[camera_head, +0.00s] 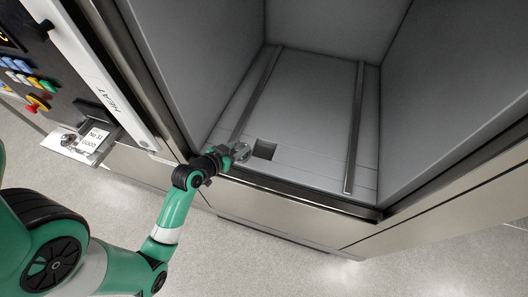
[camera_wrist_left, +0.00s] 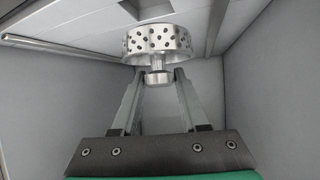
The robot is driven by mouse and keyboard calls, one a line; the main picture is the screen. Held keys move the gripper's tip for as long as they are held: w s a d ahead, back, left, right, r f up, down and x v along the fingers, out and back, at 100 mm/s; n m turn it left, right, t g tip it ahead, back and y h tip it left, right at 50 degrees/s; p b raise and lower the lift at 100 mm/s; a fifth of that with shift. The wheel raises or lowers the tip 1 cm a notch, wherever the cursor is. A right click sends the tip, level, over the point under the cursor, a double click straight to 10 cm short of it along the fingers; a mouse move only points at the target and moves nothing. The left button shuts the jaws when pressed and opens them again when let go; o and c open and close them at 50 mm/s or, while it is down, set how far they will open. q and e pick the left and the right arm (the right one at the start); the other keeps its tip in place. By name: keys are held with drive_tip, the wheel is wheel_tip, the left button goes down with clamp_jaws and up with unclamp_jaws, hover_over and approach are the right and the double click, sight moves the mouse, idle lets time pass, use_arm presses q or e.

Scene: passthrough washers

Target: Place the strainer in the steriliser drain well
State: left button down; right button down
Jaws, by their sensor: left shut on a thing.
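The strainer (camera_wrist_left: 158,44) is a round silver metal piece with holes around its side and a short stem with a knob. My left gripper (camera_wrist_left: 158,77) is shut on the strainer by the knob, as the left wrist view shows. In the head view the left gripper (camera_head: 226,153) reaches over the front edge of the steriliser chamber, and the strainer (camera_head: 241,151) is at its tip. The drain well (camera_head: 265,149) is a dark square hole in the chamber floor, just right of the strainer. The strainer looks apart from the hole; its height above the floor is unclear.
Two metal rails (camera_head: 355,128) run front to back along the chamber floor (camera_head: 308,110). Tall grey walls close in both sides. A front sill (camera_head: 300,199) crosses the opening. A control panel (camera_head: 30,75) and a white HEAT-marked edge (camera_head: 110,85) stand at left.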

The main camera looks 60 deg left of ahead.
use_arm(q)
drive_tip(key=shift+s+a+r+n+g+y, duration=0.1)
drive_tip(key=shift+s+a+n+g+y, duration=0.3)
drive_tip(key=shift+s+a, duration=0.8)
drive_tip(key=w+f+b, duration=0.2)
drive_tip(key=w+f, duration=0.1)
drive_tip(key=w, duration=0.1)
drive_tip(key=w+a+f+b, duration=0.1)
drive_tip(key=w+f+b, duration=0.1)
drive_tip(key=w, duration=0.3)
drive_tip(key=w+a+f+b, duration=0.1)
drive_tip(key=w+f, duration=0.3)
drive_tip(key=shift+w+a+f+b, duration=0.2)
drive_tip(key=shift+w+a+b, duration=0.1)
drive_tip(key=shift+b, duration=0.1)
drive_tip(key=shift+w+f+b, duration=0.2)
drive_tip(key=shift+f+b, duration=0.6)
drive_tip(key=shift+f, duration=1)
drive_tip(key=shift+f, duration=0.1)
drive_tip(key=shift+c, duration=2.1)
unclamp_jaws()
